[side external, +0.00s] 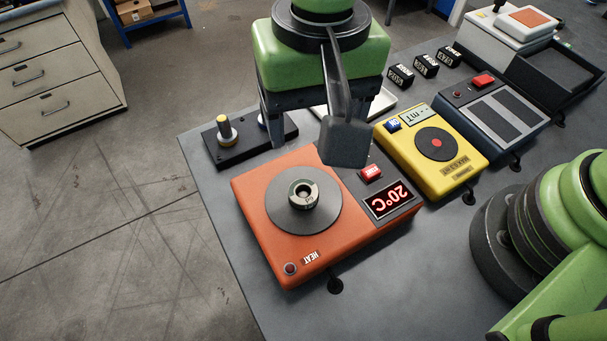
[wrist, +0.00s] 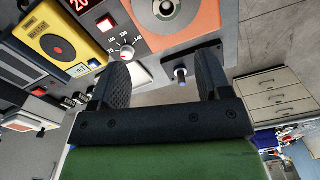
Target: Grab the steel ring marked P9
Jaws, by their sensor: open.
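A steel ring (side external: 303,195) lies on the round grey plate (side external: 328,215) of the orange heater (side external: 258,237). A small mark shows on it, too small to read surely. In the wrist view the ring (wrist: 165,8) is partly cut off at the top edge. My gripper (side external: 310,138) is open, pointing down, beyond the heater in the side view and apart from the ring. In the wrist view nothing is held between my gripper's fingers (wrist: 163,64); a peg stand (wrist: 196,62) shows beyond them. In the side view my gripper hides part of that stand.
The yellow device (side external: 464,160), a dark-blue device with grey strips (side external: 507,110) and a dark tray (side external: 556,72) stand to the right. Small black labelled blocks (side external: 425,66) stand behind. The heater's red display reads 20°C. The bench's left edge lies close to the heater.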

